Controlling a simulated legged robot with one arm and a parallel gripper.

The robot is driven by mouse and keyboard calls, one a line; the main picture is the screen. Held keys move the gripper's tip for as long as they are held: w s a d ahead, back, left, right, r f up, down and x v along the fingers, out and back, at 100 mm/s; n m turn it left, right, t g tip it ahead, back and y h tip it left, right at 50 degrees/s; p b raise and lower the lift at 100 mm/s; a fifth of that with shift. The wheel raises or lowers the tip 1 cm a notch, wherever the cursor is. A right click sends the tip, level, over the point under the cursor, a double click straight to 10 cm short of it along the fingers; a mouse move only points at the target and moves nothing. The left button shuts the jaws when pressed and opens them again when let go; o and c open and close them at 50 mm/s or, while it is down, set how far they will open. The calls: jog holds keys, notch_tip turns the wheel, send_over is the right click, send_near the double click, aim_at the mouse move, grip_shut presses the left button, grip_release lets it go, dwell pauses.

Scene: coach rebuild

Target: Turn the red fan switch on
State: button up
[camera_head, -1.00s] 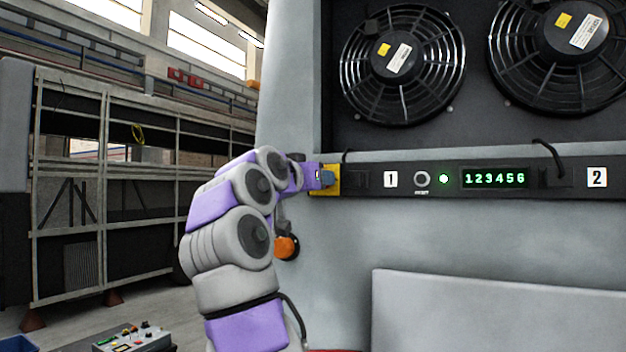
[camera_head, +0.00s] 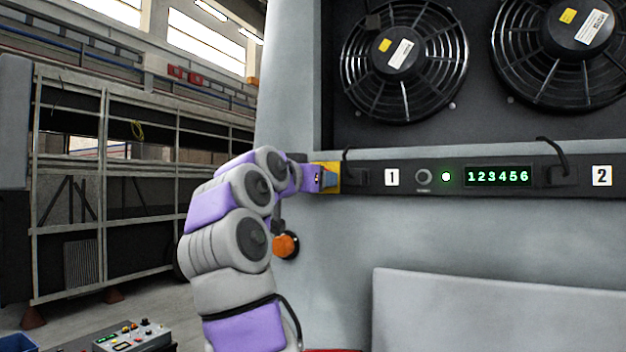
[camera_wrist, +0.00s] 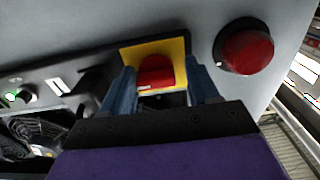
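The red switch (camera_wrist: 156,73) sits on a square yellow plate (camera_wrist: 178,48) in the wrist view. My gripper (camera_wrist: 161,78) has its two blue fingers apart, one on each side of the switch. Narrow gaps show between the fingers and the switch, so I see no clear grip; contact deeper down is hidden. In the head view my gripper (camera_head: 328,180) is at the yellow plate (camera_head: 335,168), at the left end of the dark panel. The red switch is hidden there.
The dark panel (camera_head: 400,190) carries a round button (camera_head: 423,177), a lit green lamp (camera_head: 446,176) and a green display (camera_head: 497,176). Two fans (camera_head: 403,62) are above. An orange round part (camera_head: 285,245) is below my gripper.

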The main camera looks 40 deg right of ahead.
jog(key=shift+o, duration=0.7)
jog(key=shift+d, duration=0.1)
jog(key=shift+s+d, duration=0.1)
jog(key=shift+s, duration=0.05)
jog(key=shift+r, duration=0.1)
jog(key=b+v, duration=0.3)
jog(key=v, duration=1.4)
jog(key=shift+a, duration=0.3)
jog(key=shift+d, duration=0.1)
